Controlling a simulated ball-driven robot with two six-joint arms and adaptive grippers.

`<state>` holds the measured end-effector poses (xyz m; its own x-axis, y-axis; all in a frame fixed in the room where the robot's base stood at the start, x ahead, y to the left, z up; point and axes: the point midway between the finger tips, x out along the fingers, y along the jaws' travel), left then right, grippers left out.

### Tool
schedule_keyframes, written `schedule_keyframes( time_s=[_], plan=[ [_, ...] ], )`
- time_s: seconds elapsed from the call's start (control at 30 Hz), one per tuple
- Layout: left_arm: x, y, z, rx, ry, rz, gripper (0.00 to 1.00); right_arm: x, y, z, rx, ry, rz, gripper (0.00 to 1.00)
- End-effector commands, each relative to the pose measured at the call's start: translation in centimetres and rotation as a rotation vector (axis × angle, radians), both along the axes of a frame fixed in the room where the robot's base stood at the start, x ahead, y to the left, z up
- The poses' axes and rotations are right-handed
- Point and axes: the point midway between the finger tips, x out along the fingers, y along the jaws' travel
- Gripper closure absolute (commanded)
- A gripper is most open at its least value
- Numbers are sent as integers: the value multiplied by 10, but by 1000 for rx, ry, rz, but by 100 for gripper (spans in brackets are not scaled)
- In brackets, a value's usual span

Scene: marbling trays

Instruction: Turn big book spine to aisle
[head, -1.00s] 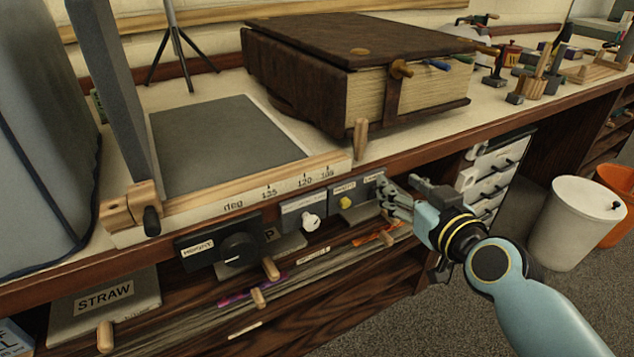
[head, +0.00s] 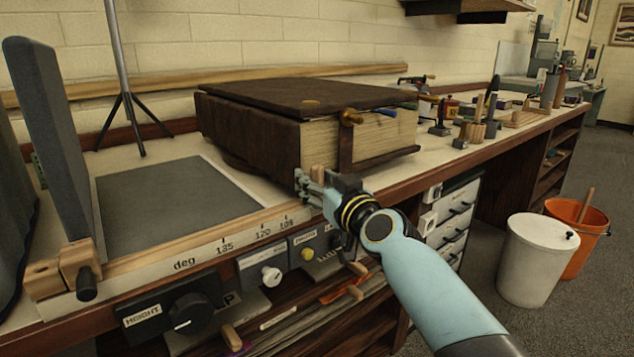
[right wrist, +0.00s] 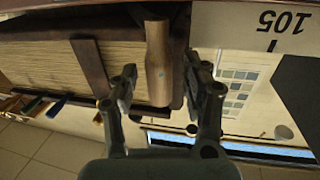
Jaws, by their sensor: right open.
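The big book (head: 240,128), dark brown with cream page edges, a strap and a brass-coloured knob, lies flat on the bench. A dark round base shows partly beneath it. Its page edges face the bench front and right. A short wooden peg (head: 318,172) stands at its near corner. My right gripper (head: 308,186) is at this corner, by the bench's front edge. In the right wrist view, my open right gripper (right wrist: 163,74) has a finger on either side of the wooden peg (right wrist: 158,60), with visible gaps. The page edges (right wrist: 50,56) show beside it. My left gripper is not in view.
Left of the book is a dark grey panel (head: 150,210) with an angle scale (head: 225,246) and an upright grey board (head: 50,150). A tripod (head: 125,100) stands behind. Small tools crowd the bench to the right. White (head: 537,262) and orange (head: 577,240) bins stand on the floor.

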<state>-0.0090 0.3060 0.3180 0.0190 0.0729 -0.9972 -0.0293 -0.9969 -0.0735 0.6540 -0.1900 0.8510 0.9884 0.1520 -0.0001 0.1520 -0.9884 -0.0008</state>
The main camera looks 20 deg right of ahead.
Motion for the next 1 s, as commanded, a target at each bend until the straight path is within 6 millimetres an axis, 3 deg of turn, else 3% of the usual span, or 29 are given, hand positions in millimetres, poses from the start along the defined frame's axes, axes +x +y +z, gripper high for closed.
schedule_keyframes(
  time_s=[0.33, 0.7, 1.0],
  plan=[
    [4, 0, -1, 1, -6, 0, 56, 4, 1, 0, -1, 0, 0, 54],
    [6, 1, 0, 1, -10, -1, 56, 4, 1, 0, -1, 0, 0, 100],
    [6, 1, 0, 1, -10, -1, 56, 4, 1, -1, -1, 1, 0, 100]
  ],
)
